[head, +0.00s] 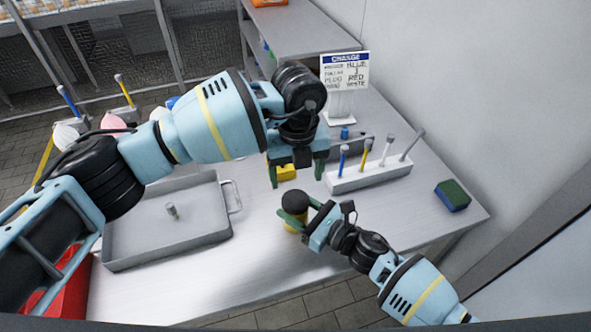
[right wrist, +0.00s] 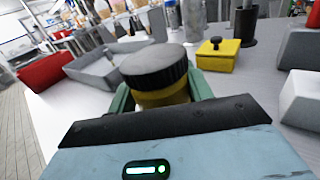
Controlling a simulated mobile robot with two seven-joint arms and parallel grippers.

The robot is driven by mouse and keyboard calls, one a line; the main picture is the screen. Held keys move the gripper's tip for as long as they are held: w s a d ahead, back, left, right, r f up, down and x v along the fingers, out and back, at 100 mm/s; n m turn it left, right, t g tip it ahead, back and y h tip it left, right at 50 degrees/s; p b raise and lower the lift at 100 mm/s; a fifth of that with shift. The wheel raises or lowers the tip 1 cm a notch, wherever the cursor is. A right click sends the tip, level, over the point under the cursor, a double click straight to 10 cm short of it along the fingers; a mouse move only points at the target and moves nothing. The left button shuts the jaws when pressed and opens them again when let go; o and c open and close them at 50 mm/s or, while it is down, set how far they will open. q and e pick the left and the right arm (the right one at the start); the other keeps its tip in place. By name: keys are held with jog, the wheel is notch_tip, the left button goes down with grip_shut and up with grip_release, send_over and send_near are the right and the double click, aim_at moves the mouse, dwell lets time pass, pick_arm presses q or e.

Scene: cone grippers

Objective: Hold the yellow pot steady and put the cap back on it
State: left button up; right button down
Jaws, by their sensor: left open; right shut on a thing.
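The yellow pot (head: 291,222) is a round yellow jar with a black ribbed top, upright near the table's front edge. It also shows in the right wrist view (right wrist: 163,97). My right gripper (head: 294,220) is shut around its sides. A low square yellow piece with a black knob, seemingly the cap (head: 287,173), lies on the table behind the pot; it also shows in the right wrist view (right wrist: 218,54). My left gripper (head: 296,175) is open above it, green fingers pointing down. The wrist hides part of that piece. I cannot tell if the fingers touch it.
A grey tray (head: 130,245) with a small grey peg is at left. A white rack (head: 345,183) with several coloured sticks stands right of my left gripper. A white sign (head: 344,72) stands behind. A green and blue sponge (head: 452,195) lies far right.

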aim_at(295, 200)
pick_arm(q)
jog(key=n, duration=0.5)
jog(key=shift+a+r, duration=0.1)
jog(key=shift+r, duration=0.05)
pick_arm(e)
jog(key=shift+f, duration=0.1)
pick_arm(q)
jog(key=shift+f, duration=4)
